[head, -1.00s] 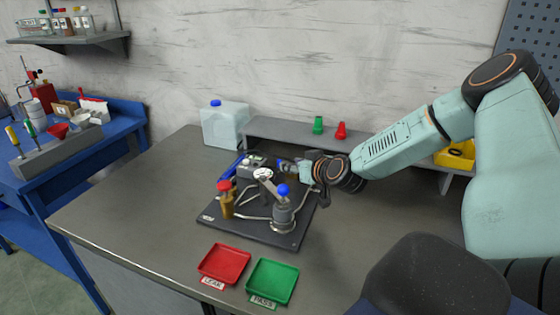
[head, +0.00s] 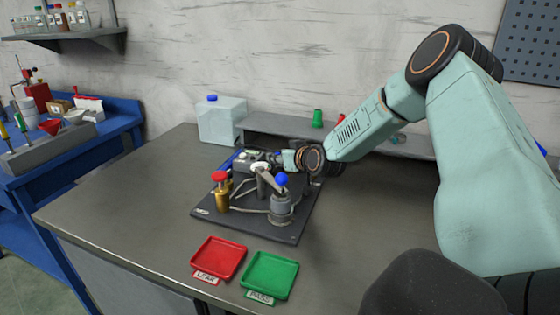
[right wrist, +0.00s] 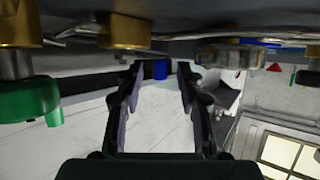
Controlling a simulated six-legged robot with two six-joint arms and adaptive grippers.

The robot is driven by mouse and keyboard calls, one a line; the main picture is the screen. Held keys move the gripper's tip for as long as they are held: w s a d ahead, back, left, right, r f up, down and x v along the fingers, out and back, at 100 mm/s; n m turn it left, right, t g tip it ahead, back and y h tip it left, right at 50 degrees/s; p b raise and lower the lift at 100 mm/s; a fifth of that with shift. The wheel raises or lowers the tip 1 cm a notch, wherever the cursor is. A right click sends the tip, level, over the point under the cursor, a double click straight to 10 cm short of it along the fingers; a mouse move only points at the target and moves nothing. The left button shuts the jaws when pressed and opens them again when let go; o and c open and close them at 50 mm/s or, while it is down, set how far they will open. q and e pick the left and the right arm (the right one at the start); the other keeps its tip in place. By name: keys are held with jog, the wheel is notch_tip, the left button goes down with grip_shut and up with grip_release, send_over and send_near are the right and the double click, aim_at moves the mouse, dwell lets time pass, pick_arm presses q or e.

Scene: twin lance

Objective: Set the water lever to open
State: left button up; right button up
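The test rig stands on a dark plate (head: 240,225). It carries a brass valve with a red knob (head: 219,176), a grey cylinder (head: 282,208) and a blue ball (head: 281,179) by a pale flat arm. I cannot tell for sure which part is the water lever. My right gripper (head: 271,158) is over the plate's far side, behind the blue ball. In the right wrist view, which looks upside down, its fingers (right wrist: 159,68) are apart with a small blue part (right wrist: 160,70) showing between or beyond their tips; contact is unclear. A green knob (right wrist: 28,100) is at left. My left gripper is out of view.
A red tray (head: 218,257) and a green tray (head: 270,274) lie in front of the plate. A water jug (head: 218,122) and a low grey shelf (head: 280,125) with a green piece (head: 317,118) stand behind. The left tabletop is clear.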

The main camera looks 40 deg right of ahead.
jog(key=shift+w, duration=0.15)
grip_shut()
dwell(0.4)
